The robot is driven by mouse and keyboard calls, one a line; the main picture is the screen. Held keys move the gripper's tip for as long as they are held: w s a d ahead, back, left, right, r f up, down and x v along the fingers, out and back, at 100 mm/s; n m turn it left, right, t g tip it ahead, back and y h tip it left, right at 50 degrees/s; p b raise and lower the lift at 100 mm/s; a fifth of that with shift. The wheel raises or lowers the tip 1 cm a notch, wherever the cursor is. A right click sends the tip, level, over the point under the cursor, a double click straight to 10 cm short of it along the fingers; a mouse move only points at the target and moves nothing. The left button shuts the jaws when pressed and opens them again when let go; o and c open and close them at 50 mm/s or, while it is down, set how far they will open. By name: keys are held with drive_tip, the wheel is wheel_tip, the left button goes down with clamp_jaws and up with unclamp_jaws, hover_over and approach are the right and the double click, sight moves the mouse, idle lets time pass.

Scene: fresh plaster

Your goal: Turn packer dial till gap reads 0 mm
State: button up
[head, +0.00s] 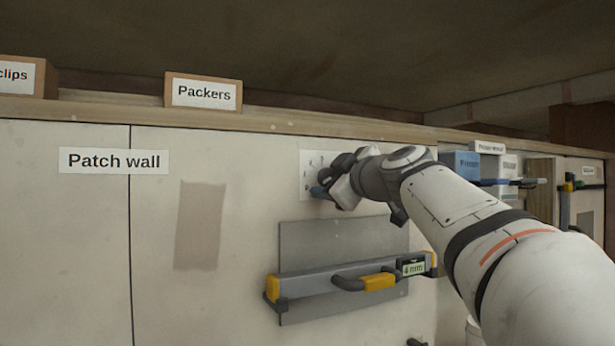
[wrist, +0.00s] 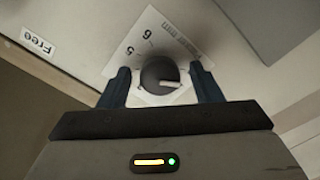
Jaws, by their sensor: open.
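The packer dial (wrist: 158,72) is a dark round knob on a white scale plate (wrist: 137,52) in the wrist view. Its pale pointer mark faces right in that view. The numbers 5 and 6 show on the plate; other numbers are hidden. My gripper (wrist: 162,76) is open, with one blue finger on each side of the knob; I cannot tell whether they touch it. In the head view my gripper (head: 322,190) is at the plate (head: 308,162) and hides the knob. The gap readout (head: 413,268) on the grey straightedge (head: 320,283) appears to read 4 mm.
The straightedge with a yellow-and-black handle (head: 375,282) lies across a grey panel (head: 300,240) below my gripper. A Packers box (head: 204,93) stands on the ledge above. Blue-labelled boxes (head: 463,165) are at the right.

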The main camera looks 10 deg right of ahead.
drive_tip(key=shift+c, duration=0.6)
drive_tip(key=c, duration=0.7)
drive_tip(key=shift+d, duration=0.35)
drive_tip(key=shift+c, duration=0.9)
drive_tip(key=shift+a, duration=0.3)
